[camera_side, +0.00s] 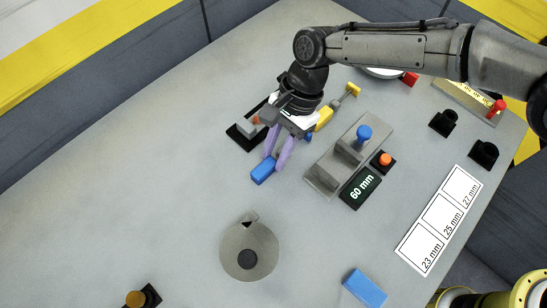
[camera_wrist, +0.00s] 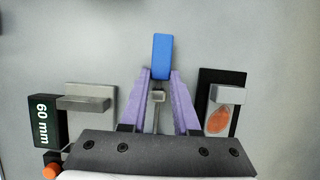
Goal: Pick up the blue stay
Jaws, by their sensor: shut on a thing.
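The blue stay appears as a small blue block (camera_side: 263,171) near the middle of the side view. In the wrist view it is an upright blue block (camera_wrist: 161,52) at the top centre. My gripper (camera_side: 274,163) has two purple fingers pointing down at it. In the wrist view the fingertips (camera_wrist: 160,75) close around the block's near end, and most of its length sticks out beyond them. The gripper is shut on it. I cannot tell whether the block touches the table. A small grey piece (camera_wrist: 157,96) on a thin rod shows between the fingers.
A grey fixture with a blue knob (camera_side: 364,133) and a "60 mm" display (camera_side: 360,188) stand right of the gripper. A black-based block (camera_side: 243,133) is close on its left. A round grey disc (camera_side: 249,252) and another blue block (camera_side: 365,288) lie nearer.

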